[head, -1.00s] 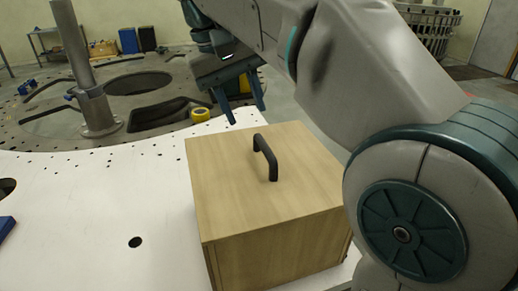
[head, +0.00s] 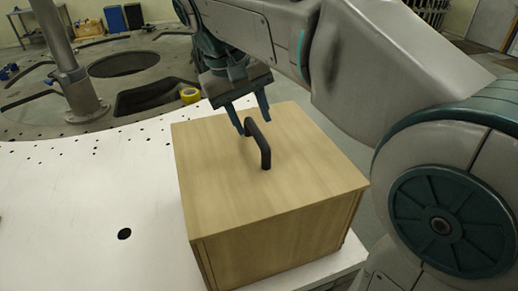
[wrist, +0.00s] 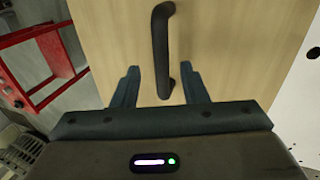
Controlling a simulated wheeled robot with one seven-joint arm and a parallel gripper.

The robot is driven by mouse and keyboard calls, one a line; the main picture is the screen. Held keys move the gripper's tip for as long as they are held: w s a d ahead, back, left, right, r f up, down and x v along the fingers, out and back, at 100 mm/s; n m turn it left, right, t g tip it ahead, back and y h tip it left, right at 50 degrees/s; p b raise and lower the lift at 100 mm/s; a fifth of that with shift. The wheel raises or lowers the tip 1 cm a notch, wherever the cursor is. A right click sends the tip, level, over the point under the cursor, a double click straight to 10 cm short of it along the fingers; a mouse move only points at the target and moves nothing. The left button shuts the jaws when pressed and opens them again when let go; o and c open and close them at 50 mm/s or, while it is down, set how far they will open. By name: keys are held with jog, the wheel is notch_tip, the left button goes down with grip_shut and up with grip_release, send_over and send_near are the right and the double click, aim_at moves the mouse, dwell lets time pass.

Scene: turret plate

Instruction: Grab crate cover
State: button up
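The wooden crate (head: 285,240) stands on the white table. Its light wood cover (head: 215,165) lies flat on top and carries a black arched handle (head: 262,148). My gripper (head: 253,128) is open above the far end of the handle, with its fingers pointing down. In the wrist view, the handle (wrist: 161,45) runs between the two open fingers (wrist: 160,80), with a finger to each side and a gap to both. The cover also shows in the wrist view (wrist: 225,50). The gripper holds nothing.
The white table (head: 80,200) is mostly clear left of the crate. A metal post (head: 75,80) rises from the dark round plate at the back left. A red frame (wrist: 45,60) shows in the wrist view.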

aim_at(255, 130)
jog(key=x, duration=0.3)
jog(key=shift+w+d+f, duration=0.1)
jog(key=shift+f, duration=0.1)
jog(key=shift+f+p, duration=0.3)
jog(key=shift+f, duration=0.2)
jog(key=shift+d, duration=0.1)
jog(key=c, duration=0.7)
grip_shut()
